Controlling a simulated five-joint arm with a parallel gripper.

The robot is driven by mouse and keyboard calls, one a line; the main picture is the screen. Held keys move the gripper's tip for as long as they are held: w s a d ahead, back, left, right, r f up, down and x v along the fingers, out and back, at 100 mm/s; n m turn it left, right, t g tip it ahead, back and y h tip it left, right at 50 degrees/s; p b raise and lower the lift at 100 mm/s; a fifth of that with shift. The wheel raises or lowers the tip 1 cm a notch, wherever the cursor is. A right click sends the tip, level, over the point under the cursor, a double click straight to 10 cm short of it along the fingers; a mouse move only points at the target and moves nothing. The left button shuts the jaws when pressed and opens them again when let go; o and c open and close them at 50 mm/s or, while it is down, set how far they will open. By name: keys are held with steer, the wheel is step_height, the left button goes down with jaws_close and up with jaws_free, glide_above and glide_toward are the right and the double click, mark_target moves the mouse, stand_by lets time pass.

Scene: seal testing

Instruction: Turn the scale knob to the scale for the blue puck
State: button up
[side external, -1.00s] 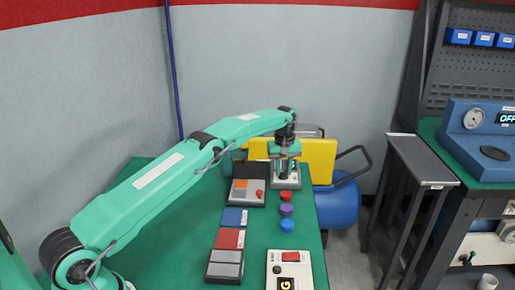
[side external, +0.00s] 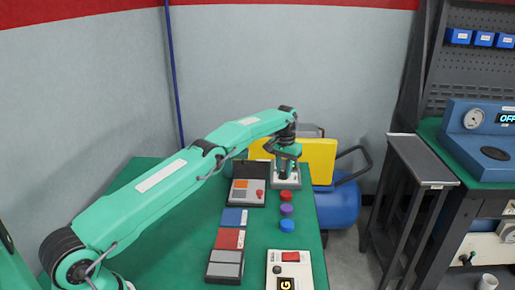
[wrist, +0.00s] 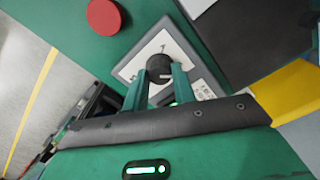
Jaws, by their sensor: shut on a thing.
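The scale knob (wrist: 159,68) is a black round dial on a light grey panel (wrist: 139,66) in the wrist view. My gripper (wrist: 158,80) points down at it, with its two green fingers shut on the knob's sides. In the side view my gripper (side external: 284,170) is over the pale knob box (side external: 292,183) at the far end of the green table, and hides the knob. The blue puck (side external: 287,226) lies nearest the camera in a row with a purple puck (side external: 286,209) and a red puck (side external: 286,196). The dial marks are too small to read.
A box with an orange panel and red button (side external: 247,191) stands left of the knob box. Blue, red and grey blocks (side external: 229,241) line the table's middle. A yellow case (side external: 319,158) stands behind.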

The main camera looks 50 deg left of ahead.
steer(key=shift+s+a, duration=0.1)
steer(key=shift+a, duration=0.15)
steer(key=o, duration=1)
steer(key=shift+d, duration=0.1)
steer(key=shift+d+n, duration=0.1)
steer(key=shift+n, duration=0.3)
